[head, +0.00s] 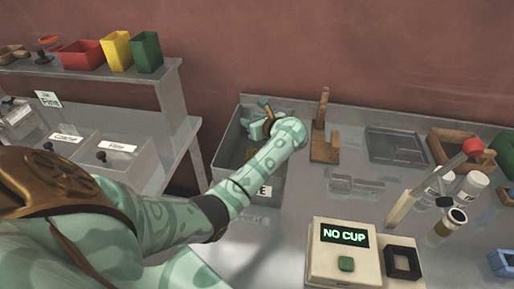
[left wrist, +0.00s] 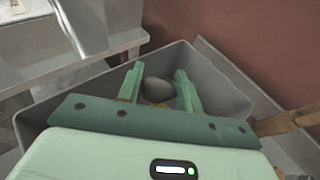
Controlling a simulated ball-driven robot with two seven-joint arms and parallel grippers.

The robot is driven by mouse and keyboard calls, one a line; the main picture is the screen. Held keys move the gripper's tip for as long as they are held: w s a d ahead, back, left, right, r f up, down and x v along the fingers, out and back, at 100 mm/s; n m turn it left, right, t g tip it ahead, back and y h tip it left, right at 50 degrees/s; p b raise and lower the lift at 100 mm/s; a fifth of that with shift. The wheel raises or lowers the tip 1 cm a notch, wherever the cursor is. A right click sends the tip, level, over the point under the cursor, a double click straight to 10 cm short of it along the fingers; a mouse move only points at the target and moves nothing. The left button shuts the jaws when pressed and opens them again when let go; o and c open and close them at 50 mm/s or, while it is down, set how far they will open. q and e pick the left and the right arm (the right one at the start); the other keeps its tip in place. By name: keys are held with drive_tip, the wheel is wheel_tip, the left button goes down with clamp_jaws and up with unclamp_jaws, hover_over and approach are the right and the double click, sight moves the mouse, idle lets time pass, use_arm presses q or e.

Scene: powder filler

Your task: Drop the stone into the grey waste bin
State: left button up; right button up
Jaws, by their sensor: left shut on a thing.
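The grey waste bin (head: 221,151) stands at the left end of the metal table in the head view, with a white label on its front partly covered by my arm. My left gripper (head: 258,115) is over the bin's opening. In the left wrist view the stone (left wrist: 158,90), dark grey and rounded, sits between the two green fingers of my left gripper (left wrist: 159,88), which is shut on it. The bin's walls (left wrist: 228,92) surround the fingers in that view. The stone cannot be made out in the head view. My right gripper is not in view.
A wooden stand (head: 323,145) is just right of the bin. A scale reading "NO CUP" (head: 345,236) is at the front. A grey tray (head: 396,146), a wooden box (head: 450,145) and jars (head: 470,188) are to the right. A shelf holds red, yellow and green bins (head: 146,52).

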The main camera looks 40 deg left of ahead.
use_arm(q)
drive_tip(key=o, duration=1.1)
drive_tip(key=shift+c, duration=0.2)
drive_tip(key=p+v, duration=0.6)
drive_tip(key=v, duration=1)
drive_tip(key=shift+d+p, duration=0.2)
drive_tip(key=shift+p, duration=0.1)
